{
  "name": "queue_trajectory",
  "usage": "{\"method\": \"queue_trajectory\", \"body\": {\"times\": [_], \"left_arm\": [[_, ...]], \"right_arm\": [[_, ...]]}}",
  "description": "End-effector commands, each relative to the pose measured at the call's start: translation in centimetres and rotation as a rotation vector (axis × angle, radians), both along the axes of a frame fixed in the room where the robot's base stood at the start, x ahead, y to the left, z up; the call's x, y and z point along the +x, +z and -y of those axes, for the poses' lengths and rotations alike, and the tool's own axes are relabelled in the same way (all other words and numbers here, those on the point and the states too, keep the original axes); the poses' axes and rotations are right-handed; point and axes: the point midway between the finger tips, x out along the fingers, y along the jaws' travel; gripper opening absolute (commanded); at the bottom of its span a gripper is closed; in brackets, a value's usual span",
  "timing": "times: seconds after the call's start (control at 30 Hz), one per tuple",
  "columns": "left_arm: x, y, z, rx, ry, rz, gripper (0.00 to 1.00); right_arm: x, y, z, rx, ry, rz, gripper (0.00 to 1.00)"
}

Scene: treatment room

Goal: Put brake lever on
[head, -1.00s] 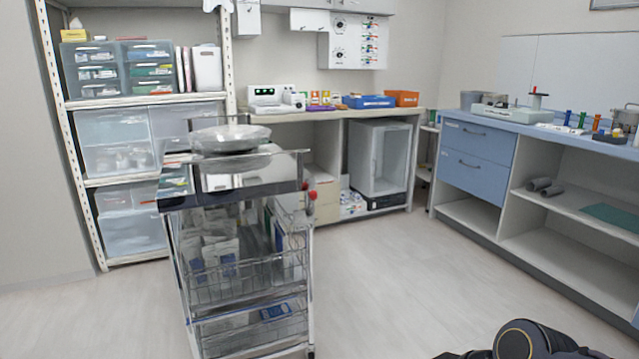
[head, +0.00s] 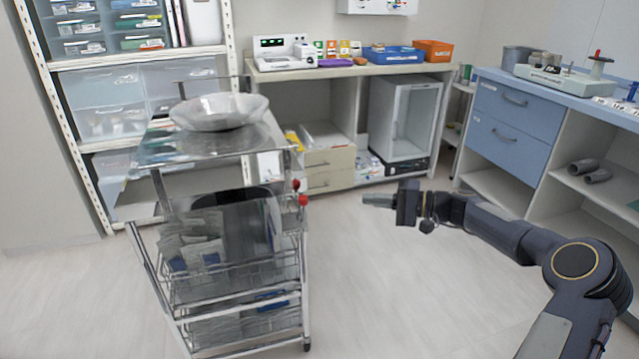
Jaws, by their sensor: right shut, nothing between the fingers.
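A metal trolley (head: 225,148) stands left of centre in the head view, with a shiny top and wire baskets below. Two red knobs, an upper one (head: 296,184) and a lower one (head: 303,201), stick out on its right side, below the top. I cannot tell from the picture which is the brake lever. My right gripper (head: 368,200) is shut and empty. It points left toward the red knobs, with a clear gap between them. My left gripper is not in view.
A clear bowl (head: 219,111) sits on the trolley top. Packets fill the upper wire basket (head: 235,290). Behind stand a shelf rack, a counter (head: 350,67) and a glass-door cabinet (head: 405,120). A blue-drawer bench (head: 510,120) is at right. The floor right of the trolley is clear.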

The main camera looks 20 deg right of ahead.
Motion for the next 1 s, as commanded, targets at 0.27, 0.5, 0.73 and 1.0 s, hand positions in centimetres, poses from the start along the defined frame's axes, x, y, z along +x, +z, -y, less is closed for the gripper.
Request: {"method": "queue_trajectory", "body": {"times": [0.27,0.5,0.73,1.0], "left_arm": [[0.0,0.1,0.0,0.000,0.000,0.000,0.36],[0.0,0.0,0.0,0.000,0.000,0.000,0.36],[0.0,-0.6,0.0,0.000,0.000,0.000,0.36],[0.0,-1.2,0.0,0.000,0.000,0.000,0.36]], "right_arm": [[0.3,0.0,0.6,0.020,-0.011,0.007,0.00],[0.6,-0.1,0.1,0.019,-0.009,0.006,0.00],[2.6,-0.5,-3.1,0.019,-0.005,0.006,0.00],[5.9,-0.8,-7.9,0.018,-0.007,0.006,0.00]]}}
